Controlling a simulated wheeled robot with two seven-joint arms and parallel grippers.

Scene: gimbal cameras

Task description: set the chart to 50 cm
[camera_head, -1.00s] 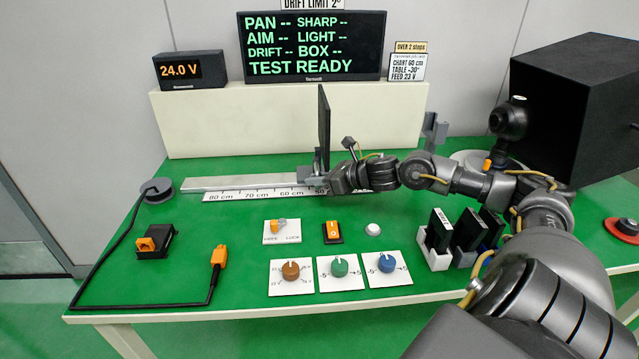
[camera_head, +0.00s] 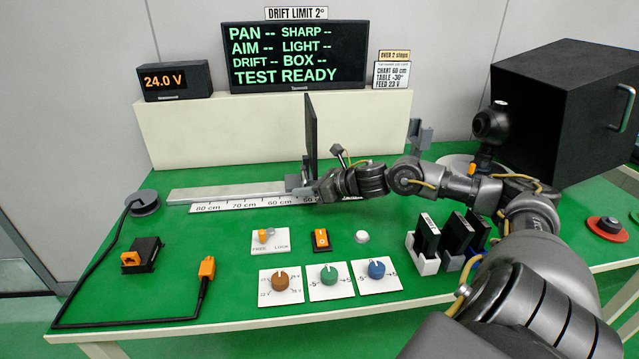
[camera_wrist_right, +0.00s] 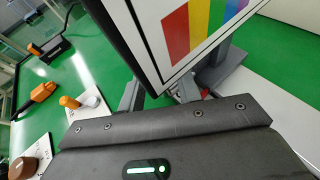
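The chart is a thin black panel (camera_head: 310,125), upright and nearly edge-on in the head view. The wrist view shows its coloured-stripe face (camera_wrist_right: 190,32). It stands on a grey carriage (camera_head: 297,184) on the pale rail (camera_head: 230,193). The scale strip (camera_head: 240,206) reads 80, 70 and 60 cm; the carriage is right of the 60 mark, and the label beyond is partly hidden. My right gripper (camera_wrist_right: 158,93) is low beside the chart's base, its fingers apart with green tabletop visible between them. Contact with the carriage is unclear. My left gripper is out of view.
Knobs (camera_head: 329,273), switches and a white button (camera_head: 362,237) lie in front of the rail. A camera (camera_head: 491,123) and black box (camera_head: 560,110) are beyond my arm.

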